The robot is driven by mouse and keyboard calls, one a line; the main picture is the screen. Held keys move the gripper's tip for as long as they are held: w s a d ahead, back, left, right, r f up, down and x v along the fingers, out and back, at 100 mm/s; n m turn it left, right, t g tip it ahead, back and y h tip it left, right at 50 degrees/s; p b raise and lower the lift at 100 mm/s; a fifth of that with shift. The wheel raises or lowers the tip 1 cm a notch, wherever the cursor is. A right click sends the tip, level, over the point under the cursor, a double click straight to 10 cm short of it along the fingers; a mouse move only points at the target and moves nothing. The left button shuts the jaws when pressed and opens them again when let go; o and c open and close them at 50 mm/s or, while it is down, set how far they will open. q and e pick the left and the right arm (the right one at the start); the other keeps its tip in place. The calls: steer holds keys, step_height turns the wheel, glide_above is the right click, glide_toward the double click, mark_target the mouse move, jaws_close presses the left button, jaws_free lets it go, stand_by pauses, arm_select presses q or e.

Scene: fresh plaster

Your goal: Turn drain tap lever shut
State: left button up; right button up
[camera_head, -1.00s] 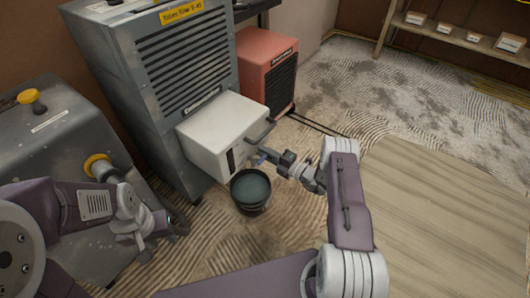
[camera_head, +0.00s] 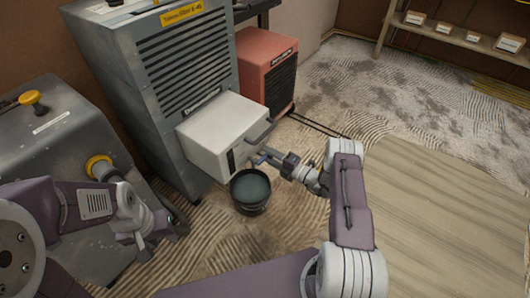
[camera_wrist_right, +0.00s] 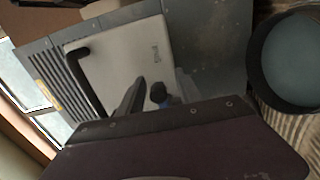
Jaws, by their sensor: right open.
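The drain tap's blue lever (camera_head: 260,159) shows small at the lower front of the white tank (camera_head: 222,112), above a black bucket (camera_head: 250,205). In the right wrist view the blue lever (camera_wrist_right: 158,92) shows near the dark fingers, partly hidden by the gripper body. My right gripper (camera_head: 272,157) is open, with its fingertips close beside the lever; I cannot tell whether they touch it. The bucket (camera_wrist_right: 253,70) is also in the right wrist view. My left gripper (camera_head: 148,240) hangs low at the left; its jaws are not clear.
The tall grey dehumidifier (camera_head: 185,75) stands behind the tank, with a red unit (camera_head: 267,70) beside it. A grey machine (camera_head: 50,130) with yellow knobs is at the left. Boards (camera_head: 450,215) cover the right floor. A shelf (camera_head: 460,38) stands at the back right.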

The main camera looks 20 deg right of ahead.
steer(key=p+v, duration=0.2)
steer(key=v, duration=0.5)
steer(key=shift+s+d, duration=0.15)
steer(key=shift+s, duration=0.05)
steer(key=shift+r, duration=0.1)
